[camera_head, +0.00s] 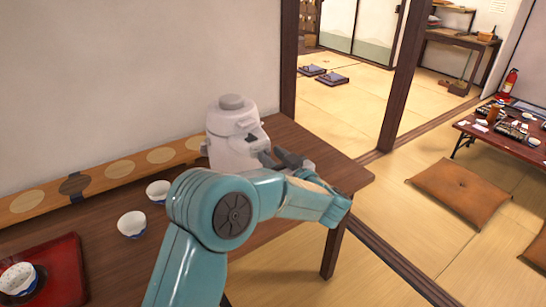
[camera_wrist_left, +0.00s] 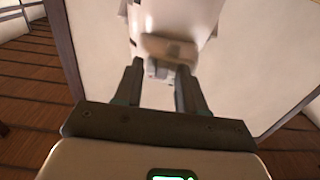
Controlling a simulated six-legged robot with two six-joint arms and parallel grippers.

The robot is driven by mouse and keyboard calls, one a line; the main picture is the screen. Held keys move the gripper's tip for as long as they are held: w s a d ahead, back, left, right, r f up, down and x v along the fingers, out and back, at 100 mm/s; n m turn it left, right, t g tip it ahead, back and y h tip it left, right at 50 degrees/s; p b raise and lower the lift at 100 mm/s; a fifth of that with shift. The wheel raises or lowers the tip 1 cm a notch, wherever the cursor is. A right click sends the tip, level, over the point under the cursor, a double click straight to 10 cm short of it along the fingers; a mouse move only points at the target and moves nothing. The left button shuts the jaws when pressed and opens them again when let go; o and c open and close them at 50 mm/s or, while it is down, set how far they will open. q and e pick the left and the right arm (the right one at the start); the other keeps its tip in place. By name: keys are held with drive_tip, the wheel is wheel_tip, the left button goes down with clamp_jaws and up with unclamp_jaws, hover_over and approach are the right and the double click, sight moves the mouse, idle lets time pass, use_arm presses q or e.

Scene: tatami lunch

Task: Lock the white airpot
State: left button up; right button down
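The white airpot (camera_head: 228,133) stands upright on the dark wooden table near its far edge, by the wall. My left gripper (camera_head: 274,158) is at the right side of the airpot, near its upper front, and my arm hides part of the pot's lower body. In the left wrist view the airpot (camera_wrist_left: 182,18) is ahead of the gripper (camera_wrist_left: 158,66). The two fingers stand apart, with a small pale part of the pot showing between or just beyond their tips. I cannot tell whether they touch it. My right gripper is not in view.
Two white cups (camera_head: 132,224) stand on the table (camera_head: 108,268) left of my arm. A red tray (camera_head: 62,268) with a patterned bowl (camera_head: 18,280) is at the lower left. A long board with round inlays (camera_head: 105,178) lies along the wall. Tatami floor (camera_head: 340,97) is open beyond.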

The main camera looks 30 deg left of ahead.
use_arm(q)
drive_tip(key=shift+s, duration=0.15)
drive_tip(key=v, duration=1.6)
drive_tip(key=shift+b, duration=0.3)
drive_tip(key=shift+d, duration=0.1)
